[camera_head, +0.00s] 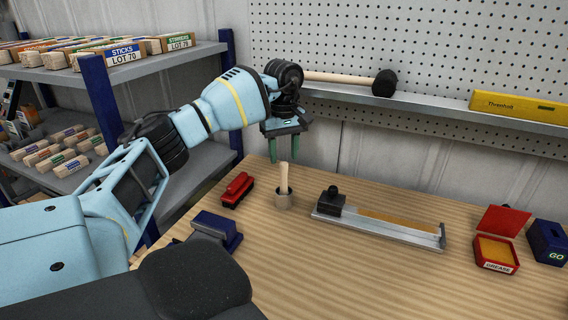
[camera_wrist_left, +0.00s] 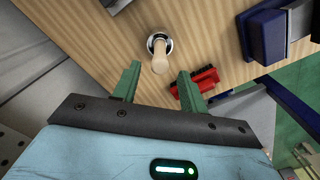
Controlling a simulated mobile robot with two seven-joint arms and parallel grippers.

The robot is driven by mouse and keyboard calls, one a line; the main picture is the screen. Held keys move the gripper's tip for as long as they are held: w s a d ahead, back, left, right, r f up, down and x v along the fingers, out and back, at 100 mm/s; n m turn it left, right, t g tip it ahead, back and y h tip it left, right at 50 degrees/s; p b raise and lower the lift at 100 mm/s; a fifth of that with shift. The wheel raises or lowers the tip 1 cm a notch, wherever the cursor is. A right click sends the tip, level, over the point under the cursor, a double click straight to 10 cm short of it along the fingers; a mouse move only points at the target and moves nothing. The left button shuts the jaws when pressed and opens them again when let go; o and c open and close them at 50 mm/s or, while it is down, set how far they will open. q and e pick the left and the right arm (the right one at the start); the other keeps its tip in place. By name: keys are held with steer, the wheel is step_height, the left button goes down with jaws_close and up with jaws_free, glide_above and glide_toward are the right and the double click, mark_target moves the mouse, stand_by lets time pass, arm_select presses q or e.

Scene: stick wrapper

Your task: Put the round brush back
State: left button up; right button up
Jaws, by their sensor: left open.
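Any bristles are hidden inside the cup. The left wrist view also shows the handle (camera_wrist_left: 159,58) in the cup (camera_wrist_left: 166,38). My left gripper (camera_head: 284,157) is open and empty, with its green fingers pointing down just above the handle's top. In the left wrist view the handle's end appears between the two fingertips (camera_wrist_left: 158,72), not gripped. My right gripper is not in view.
A red block-like brush (camera_head: 237,189) lies left of the cup and a blue item (camera_head: 217,230) nearer. Right of it are a long metal jig (camera_head: 378,229), an open red grease tin (camera_head: 496,252) and a blue GO box (camera_head: 548,242). A wall shelf (camera_head: 430,109) holds a mallet (camera_head: 340,79).

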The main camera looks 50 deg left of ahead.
arm_select(q)
step_height(320, 180, up, 7)
stand_by(0.3)
steer(key=shift+r, duration=0.1)
stand_by(1.3)
